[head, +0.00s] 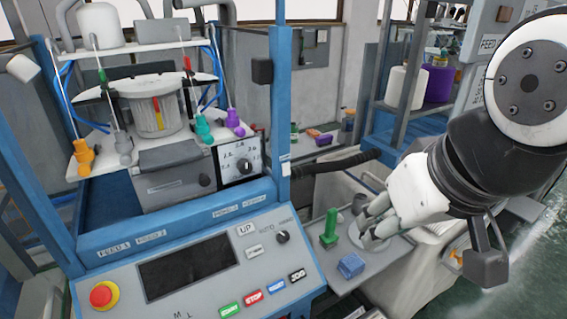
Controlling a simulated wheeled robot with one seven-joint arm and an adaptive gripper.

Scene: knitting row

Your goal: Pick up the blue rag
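A small folded blue item that looks like the blue rag (351,265) lies on the grey side shelf (345,283), right of the control panel. My gripper (366,228) comes in from the right, above and slightly right of the rag, and is apart from it in the picture. Its fingers point down and left over a pale round object on the shelf. The fingers overlap in this view, so I cannot tell whether they are open or shut, or whether they touch that object.
A green upright object (330,229) stands on the shelf just behind the rag. The control panel (190,268), with its red button (103,294), borders the shelf on the left. A blue post (281,110) rises behind the panel. A black hose (335,161) runs behind the shelf.

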